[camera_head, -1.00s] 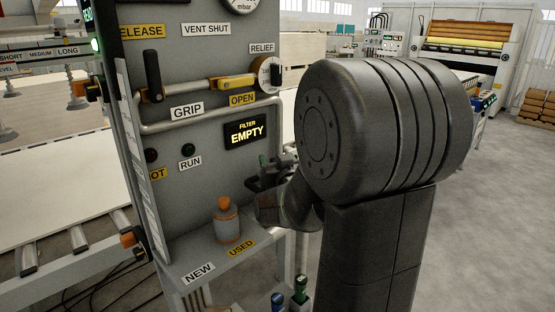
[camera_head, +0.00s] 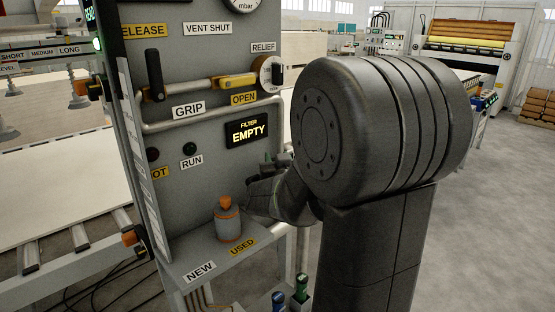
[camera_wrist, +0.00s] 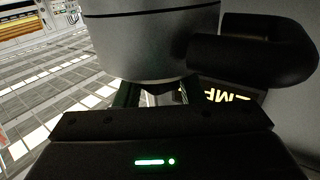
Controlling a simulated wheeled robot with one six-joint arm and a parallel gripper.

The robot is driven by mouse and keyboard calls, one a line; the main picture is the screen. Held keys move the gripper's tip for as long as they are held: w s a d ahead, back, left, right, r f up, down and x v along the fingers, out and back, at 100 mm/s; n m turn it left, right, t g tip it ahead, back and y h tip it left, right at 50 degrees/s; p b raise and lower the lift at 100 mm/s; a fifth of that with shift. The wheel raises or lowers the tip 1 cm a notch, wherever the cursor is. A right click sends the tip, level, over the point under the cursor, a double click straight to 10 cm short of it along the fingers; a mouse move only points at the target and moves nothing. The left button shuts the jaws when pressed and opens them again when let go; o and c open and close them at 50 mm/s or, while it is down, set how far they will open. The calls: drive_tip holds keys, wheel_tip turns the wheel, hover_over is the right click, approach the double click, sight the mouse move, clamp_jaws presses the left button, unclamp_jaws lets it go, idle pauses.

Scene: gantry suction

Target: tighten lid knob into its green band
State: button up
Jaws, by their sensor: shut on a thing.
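A grey cylindrical housing (camera_wrist: 150,45) with a thin dark ring fills the upper middle of the wrist view. My gripper (camera_wrist: 155,93) is right below it, shut on a small part at its underside that I take for the lid knob. The fingers and my gripper's dark body hide most of the knob. I cannot make out the green band or where the knob's mark points. In the head view my arm covers the housing and the gripper; only dark wrist parts show beside the panel.
The grey panel (camera_head: 200,75) has a lit display (camera_head: 247,132) reading FILTER EMPTY. An orange-topped grey cartridge (camera_head: 228,222) stands on the shelf (camera_head: 195,258) by the USED label. A black curved pipe (camera_wrist: 255,47) is close right of the housing. Open floor lies to the right.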

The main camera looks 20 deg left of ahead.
drive_tip(key=shift+a+r+m+t+h+p, duration=0.1)
drive_tip(key=shift+r+m+t+h+p, duration=0.1)
drive_tip(key=shift+m+t+h+p, duration=0.5)
drive_tip(key=shift+r+m+t+h+p, duration=0.15)
drive_tip(key=shift+m+h+p, duration=0.25)
drive_tip(key=shift+h+p, duration=0.6)
drive_tip(key=shift+f+m+t+h+p, duration=0.25)
drive_tip(key=shift+m+t+h+p, duration=0.1)
drive_tip(key=shift+m+h+p, duration=0.6)
drive_tip(key=o, duration=1)
drive_tip(key=shift+f, duration=0.1)
drive_tip(key=b+v, duration=0.1)
drive_tip(key=v, duration=1.3)
drive_tip(key=shift+w, duration=0.1)
